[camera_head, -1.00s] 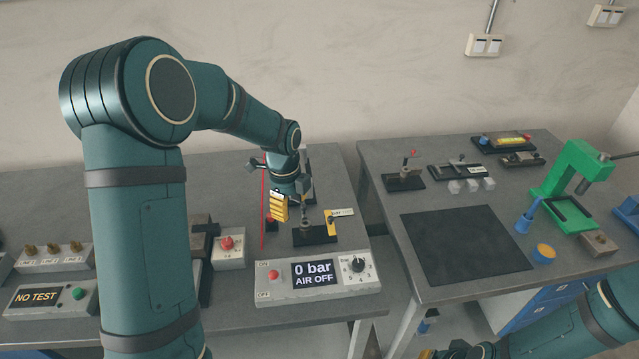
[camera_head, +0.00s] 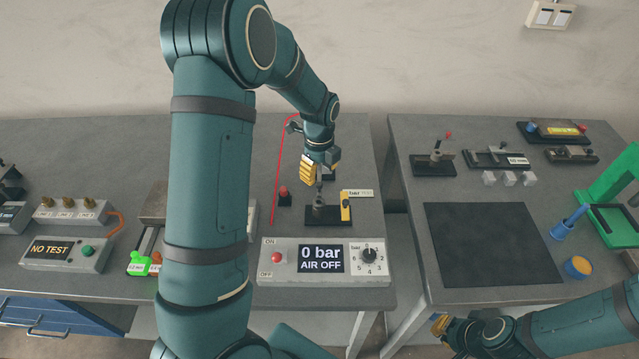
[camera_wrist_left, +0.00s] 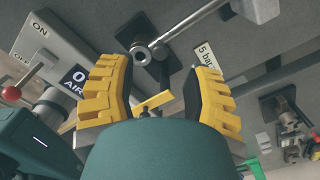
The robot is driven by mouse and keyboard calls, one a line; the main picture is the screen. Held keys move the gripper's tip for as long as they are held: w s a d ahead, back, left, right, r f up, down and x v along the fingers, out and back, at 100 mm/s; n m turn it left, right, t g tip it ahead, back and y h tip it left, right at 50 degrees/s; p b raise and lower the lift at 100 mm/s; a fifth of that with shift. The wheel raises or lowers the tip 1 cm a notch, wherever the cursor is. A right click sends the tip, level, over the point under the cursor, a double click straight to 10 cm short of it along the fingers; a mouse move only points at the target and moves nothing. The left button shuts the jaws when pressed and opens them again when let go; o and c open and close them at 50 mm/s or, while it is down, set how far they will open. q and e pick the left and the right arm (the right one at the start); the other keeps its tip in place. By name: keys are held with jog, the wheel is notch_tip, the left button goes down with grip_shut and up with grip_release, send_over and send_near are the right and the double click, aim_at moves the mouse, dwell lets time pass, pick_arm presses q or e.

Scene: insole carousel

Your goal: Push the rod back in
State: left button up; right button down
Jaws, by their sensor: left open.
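My left gripper (camera_head: 318,174) is above a small black-based fixture (camera_head: 328,219) with a grey metal body and a yellow plate. A thin upright grey piece of the fixture stands just under the fingers. In the left wrist view my left gripper (camera_wrist_left: 160,95) is open, its yellow fingers wide apart with nothing gripped. A shiny metal rod (camera_wrist_left: 188,24) runs up and right from a round metal part (camera_wrist_left: 142,56) just beyond the fingertips. A yellow lever (camera_wrist_left: 155,103) shows between the fingers. My right gripper (camera_head: 441,325) is low in the head view, its jaws unclear.
The air box (camera_head: 322,261) in front of the fixture reads "0 bar AIR OFF". A red button (camera_head: 284,196) stands left of the fixture.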

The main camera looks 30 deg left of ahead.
aim_at(319, 183)
pick_arm(q)
notch_tip(319, 183, down, 5)
jog(key=shift+f, duration=0.1)
dwell(0.3)
grip_shut()
